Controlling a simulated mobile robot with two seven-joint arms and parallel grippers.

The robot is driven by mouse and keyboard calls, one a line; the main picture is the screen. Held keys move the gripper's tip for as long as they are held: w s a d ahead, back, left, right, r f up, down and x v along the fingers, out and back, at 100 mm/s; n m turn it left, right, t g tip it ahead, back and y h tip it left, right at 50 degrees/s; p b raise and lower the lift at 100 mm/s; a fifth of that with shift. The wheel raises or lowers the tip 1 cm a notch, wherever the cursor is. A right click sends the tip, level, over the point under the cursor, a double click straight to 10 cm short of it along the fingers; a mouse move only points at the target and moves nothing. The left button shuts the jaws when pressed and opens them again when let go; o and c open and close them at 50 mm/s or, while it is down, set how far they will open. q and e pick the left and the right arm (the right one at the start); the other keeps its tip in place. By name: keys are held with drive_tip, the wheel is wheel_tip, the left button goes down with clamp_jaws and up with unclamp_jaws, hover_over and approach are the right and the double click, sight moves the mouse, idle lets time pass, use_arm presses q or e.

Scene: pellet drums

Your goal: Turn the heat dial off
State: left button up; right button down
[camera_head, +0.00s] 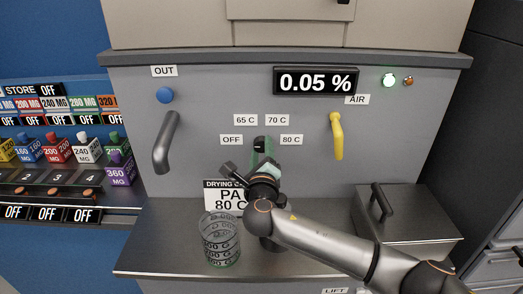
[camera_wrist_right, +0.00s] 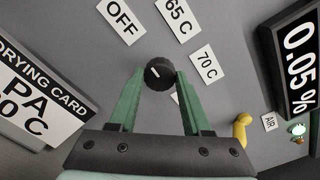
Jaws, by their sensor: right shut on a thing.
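The heat dial is a round black knob (camera_wrist_right: 159,73) with a small white mark, and its setting cannot be told for sure. Labels stand around it: OFF (camera_head: 231,140), 65 C (camera_head: 245,120), 70 C (camera_head: 277,120) and 80 C (camera_head: 291,140). In the wrist view one finger partly hides the 80 C label. My right gripper (camera_wrist_right: 158,80) has its green fingers closed on both sides of the knob. In the head view this gripper (camera_head: 262,154) covers much of the dial. My left gripper is not in view.
A yellow AIR lever (camera_head: 336,135) is right of the dial, and a grey OUT handle (camera_head: 166,142) is at left. A clear container (camera_head: 221,238) stands on the ledge below. A display (camera_head: 316,81) reads 0.05 %. A lidded metal box (camera_head: 405,222) is at right.

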drive_tip(key=shift+r+n, duration=0.1)
drive_tip(key=shift+n, duration=0.2)
idle(0.4)
drive_tip(key=shift+c, duration=1.7)
unclamp_jaws()
drive_tip(key=s+b, duration=0.1)
drive_tip(key=s, duration=1.1)
drive_tip(key=shift+s, duration=0.25)
